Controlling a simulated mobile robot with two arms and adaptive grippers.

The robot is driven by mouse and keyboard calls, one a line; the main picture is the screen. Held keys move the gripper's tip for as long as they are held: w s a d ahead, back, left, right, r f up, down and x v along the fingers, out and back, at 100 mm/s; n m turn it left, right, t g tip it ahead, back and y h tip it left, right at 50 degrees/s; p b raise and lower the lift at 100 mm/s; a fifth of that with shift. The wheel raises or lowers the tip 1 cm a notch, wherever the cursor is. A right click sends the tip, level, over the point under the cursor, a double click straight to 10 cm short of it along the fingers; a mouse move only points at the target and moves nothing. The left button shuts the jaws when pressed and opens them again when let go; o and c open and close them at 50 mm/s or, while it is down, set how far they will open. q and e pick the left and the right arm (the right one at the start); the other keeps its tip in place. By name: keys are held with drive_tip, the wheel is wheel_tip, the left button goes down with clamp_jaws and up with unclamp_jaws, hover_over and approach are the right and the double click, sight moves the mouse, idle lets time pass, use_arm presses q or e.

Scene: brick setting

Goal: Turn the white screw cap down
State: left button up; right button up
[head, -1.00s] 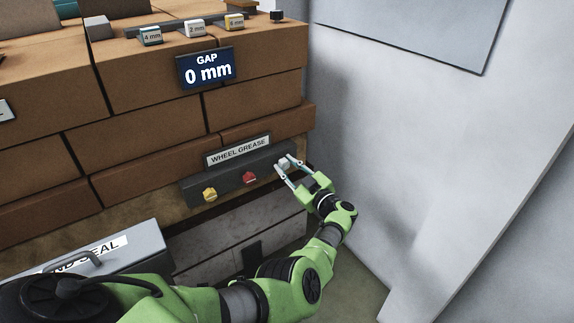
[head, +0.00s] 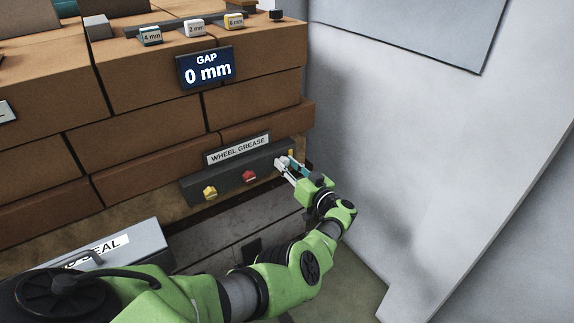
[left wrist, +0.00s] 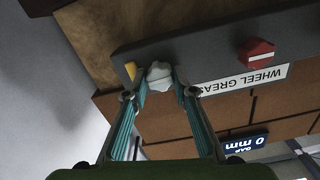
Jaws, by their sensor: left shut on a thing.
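The white screw cap (head: 282,161) sits at the right end of the dark strip labelled WHEEL GREASE. In the left wrist view the cap (left wrist: 160,74) is a pale faceted knob between the fingertips. My left gripper (head: 286,165) is shut on the cap, with one finger on each side, and it also shows in the left wrist view (left wrist: 162,88). In the head view the fingers partly cover the cap. The thread under the cap is hidden. My right gripper is in neither current view.
A yellow cap (head: 209,193) and a red cap (head: 249,176) are on the same dark strip (head: 228,179). A small yellow piece (left wrist: 130,70) is beside the white cap. A GAP 0 mm display (head: 206,68) is above. A grey wall (head: 400,150) stands close on the right.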

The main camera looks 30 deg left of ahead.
idle(0.4)
use_arm(q)
drive_tip(key=o, duration=1.1)
